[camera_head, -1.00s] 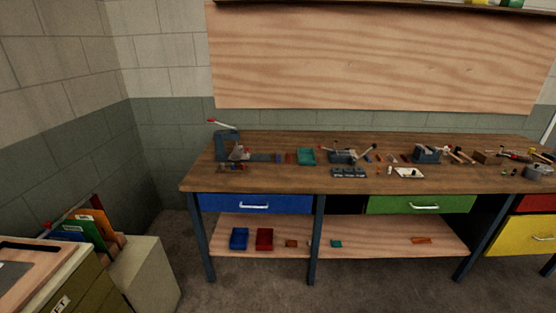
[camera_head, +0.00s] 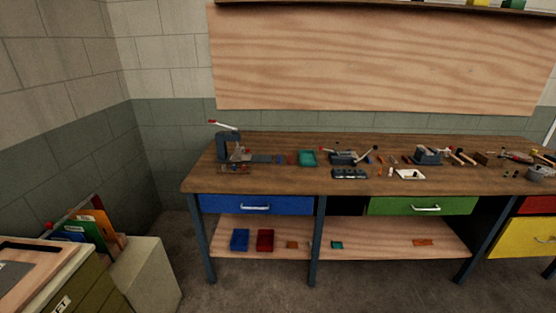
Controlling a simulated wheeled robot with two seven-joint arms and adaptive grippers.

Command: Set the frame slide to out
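No part labelled as the frame slide can be made out at this distance. A dark press-like tool (camera_head: 228,146) with a red-tipped lever stands at the left end of the workbench (camera_head: 300,180). A flat grey plate (camera_head: 262,159) lies just to its right. A dark fixture with lever handles (camera_head: 346,158) sits near the bench's middle. A grey vise-like block (camera_head: 428,154) sits further right. I cannot tell which of these bears the slide, nor its setting. Neither of my grippers is in view.
A teal tray (camera_head: 308,158) and a dark block with holes (camera_head: 349,174) lie on the bench. Below are a blue drawer (camera_head: 230,204) and a green drawer (camera_head: 400,206), both shut. A cabinet (camera_head: 60,285) stands at lower left. Grey floor (camera_head: 380,285) is clear before the bench.

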